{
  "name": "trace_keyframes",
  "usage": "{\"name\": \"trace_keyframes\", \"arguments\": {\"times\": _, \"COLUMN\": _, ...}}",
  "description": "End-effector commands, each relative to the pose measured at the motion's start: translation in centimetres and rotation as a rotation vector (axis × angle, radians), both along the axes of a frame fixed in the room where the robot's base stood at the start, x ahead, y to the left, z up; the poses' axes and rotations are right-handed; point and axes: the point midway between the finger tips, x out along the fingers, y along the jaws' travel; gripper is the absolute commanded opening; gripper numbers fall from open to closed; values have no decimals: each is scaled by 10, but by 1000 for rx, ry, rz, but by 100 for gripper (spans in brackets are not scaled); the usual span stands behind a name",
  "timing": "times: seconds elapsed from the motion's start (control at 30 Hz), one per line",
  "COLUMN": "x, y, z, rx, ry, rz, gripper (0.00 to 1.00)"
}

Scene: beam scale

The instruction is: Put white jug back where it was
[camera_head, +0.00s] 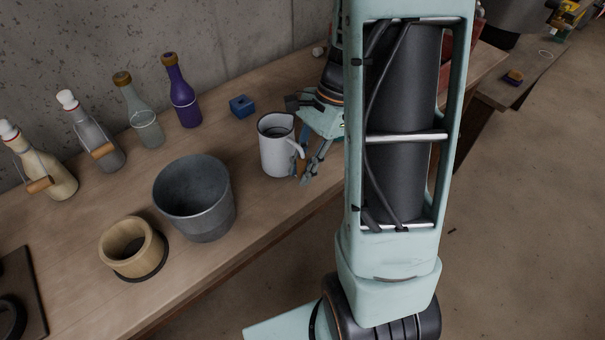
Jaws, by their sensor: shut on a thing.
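The white jug (275,147) is upright, with a dark rim and its handle (297,149) on the right side. It is at the middle of the wooden bench, right of the grey bucket. My gripper (304,162) is at the jug's right side, shut on the jug at its handle. The fingers are partly hidden by the jug and handle. I cannot tell whether the jug's base touches the bench or is slightly above it.
A grey metal bucket (197,205) and a wooden ring-like pot (132,249) stand left of the jug. Several bottles, including a purple one (182,92), line the wall. A small blue block (242,106) lies behind the jug. My arm hides the bench's right part.

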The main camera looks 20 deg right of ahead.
Motion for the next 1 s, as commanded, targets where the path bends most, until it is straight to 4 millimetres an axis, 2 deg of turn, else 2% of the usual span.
{"name": "trace_keyframes", "arguments": {"times": 0.4, "x": 0, "y": 0, "z": -5, "rx": -1, "ry": -2, "rz": 1, "gripper": 0}}
{"name": "trace_keyframes", "arguments": {"times": 0.43, "x": 0, "y": 0, "z": -5, "rx": -1, "ry": -1, "rz": 0, "gripper": 21}}
{"name": "trace_keyframes", "arguments": {"times": 0.57, "x": 0, "y": 0, "z": -5, "rx": -1, "ry": -1, "rz": 1, "gripper": 35}}
{"name": "trace_keyframes", "arguments": {"times": 0.87, "x": 0, "y": 0, "z": -3, "rx": -1, "ry": -2, "rz": 1, "gripper": 36}}
{"name": "trace_keyframes", "arguments": {"times": 1.0, "x": 2, "y": -4, "z": 8, "rx": -1, "ry": -4, "rz": 1, "gripper": 36}}
